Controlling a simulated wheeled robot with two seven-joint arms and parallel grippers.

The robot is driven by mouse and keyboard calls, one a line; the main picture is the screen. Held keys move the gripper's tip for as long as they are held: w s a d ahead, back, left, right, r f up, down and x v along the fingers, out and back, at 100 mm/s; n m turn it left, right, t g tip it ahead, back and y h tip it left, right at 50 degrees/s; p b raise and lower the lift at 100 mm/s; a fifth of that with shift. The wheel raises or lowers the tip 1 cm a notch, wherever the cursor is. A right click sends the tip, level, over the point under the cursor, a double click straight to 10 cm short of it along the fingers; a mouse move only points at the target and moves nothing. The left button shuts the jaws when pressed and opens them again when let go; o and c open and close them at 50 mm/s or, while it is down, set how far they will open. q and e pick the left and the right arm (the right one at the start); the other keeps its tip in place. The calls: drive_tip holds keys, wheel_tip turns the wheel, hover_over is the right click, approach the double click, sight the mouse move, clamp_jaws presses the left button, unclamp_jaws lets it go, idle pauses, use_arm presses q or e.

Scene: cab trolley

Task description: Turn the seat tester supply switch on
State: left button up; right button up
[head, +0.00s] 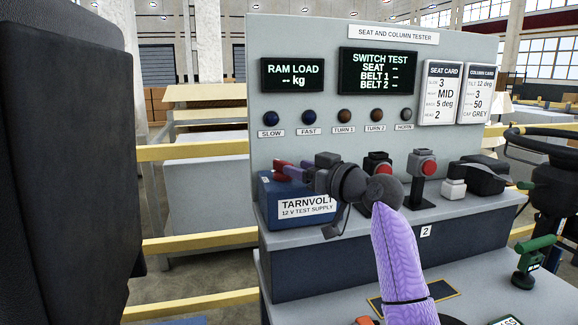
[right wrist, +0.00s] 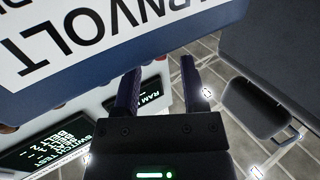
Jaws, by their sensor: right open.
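The blue test supply box (head: 268,207), labelled TARNVOLT 12 V TEST SUPPLY, stands at the left end of the tester's ledge. Its white label (right wrist: 75,40) shows large and upside down in the right wrist view. I cannot make out its switch in either view. My right gripper (head: 283,170) is at the top of the box in the head view, its fingers pointing left. In the right wrist view the gripper (right wrist: 160,72) has its two dark purple fingers apart with nothing between them. Whether a finger touches the box is unclear. My left gripper is out of view.
The tester panel (head: 300,48) stands behind, with lit RAM LOAD (head: 293,75) and SWITCH TEST (head: 378,71) displays showing dashes. A dark seat back (head: 70,160) fills the left side. Yellow rails (head: 195,150) run behind.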

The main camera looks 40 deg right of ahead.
sight(289, 163)
drive_tip(key=shift+w, duration=1.75)
clamp_jaws()
